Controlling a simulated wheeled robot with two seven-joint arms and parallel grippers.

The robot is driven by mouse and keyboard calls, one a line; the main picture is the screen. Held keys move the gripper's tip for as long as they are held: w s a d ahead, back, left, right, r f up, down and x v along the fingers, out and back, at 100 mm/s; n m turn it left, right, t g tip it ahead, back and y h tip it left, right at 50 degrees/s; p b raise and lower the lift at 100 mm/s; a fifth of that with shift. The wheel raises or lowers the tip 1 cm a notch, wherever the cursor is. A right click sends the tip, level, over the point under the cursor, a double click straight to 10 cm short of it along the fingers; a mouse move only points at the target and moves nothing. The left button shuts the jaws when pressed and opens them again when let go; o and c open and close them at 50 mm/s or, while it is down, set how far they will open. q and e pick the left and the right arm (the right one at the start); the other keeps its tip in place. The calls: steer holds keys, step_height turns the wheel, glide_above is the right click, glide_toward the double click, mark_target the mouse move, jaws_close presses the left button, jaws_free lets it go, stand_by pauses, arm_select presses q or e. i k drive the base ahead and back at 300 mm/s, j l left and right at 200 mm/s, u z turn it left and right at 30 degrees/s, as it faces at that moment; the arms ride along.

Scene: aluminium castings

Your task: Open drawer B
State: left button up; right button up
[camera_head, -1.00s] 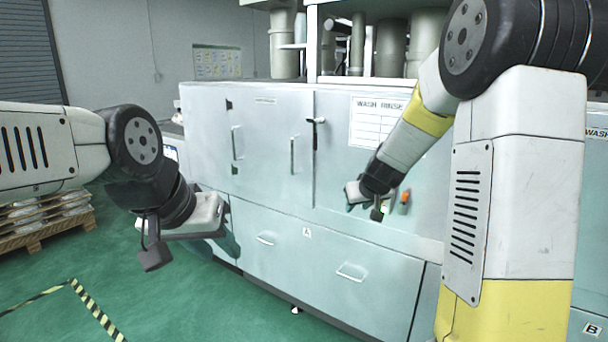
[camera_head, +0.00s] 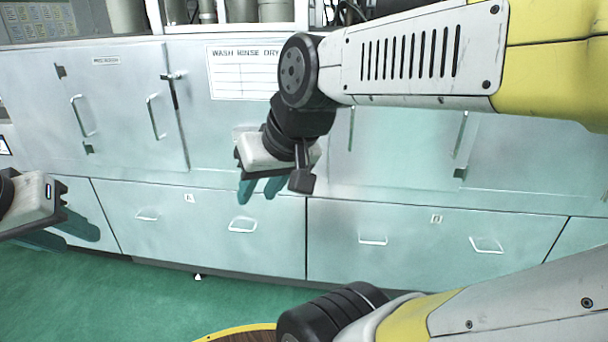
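Drawer B (camera_head: 420,255) is the light teal front on the right of the lower row, under a small "B" label (camera_head: 436,218). It is shut flush with the cabinet and has two bar handles, a left one (camera_head: 373,241) and a right one (camera_head: 487,245). My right gripper (camera_head: 261,192) hangs left of drawer B, in front of drawer A's upper right part, with its teal fingers apart and nothing between them. My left gripper (camera_head: 68,234) is at the left edge, far from drawer B, its fingers apart and empty.
Drawer A (camera_head: 165,235), with two handles, is shut to the left of drawer B. Cabinet doors with upright handles (camera_head: 156,117) stand above. A round brown thing with a yellow rim (camera_head: 240,335) is at the bottom edge. The green floor (camera_head: 130,300) before drawer A is clear.

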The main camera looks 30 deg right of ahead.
mark_target(409, 247)
steer(key=z, duration=2.2)
steer(key=i+l, duration=0.15)
steer(key=i, duration=0.5)
steer(key=i+l+z, duration=0.1)
steer(key=i, duration=0.55)
steer(key=i+l, duration=0.2)
steer(key=i, duration=0.5)
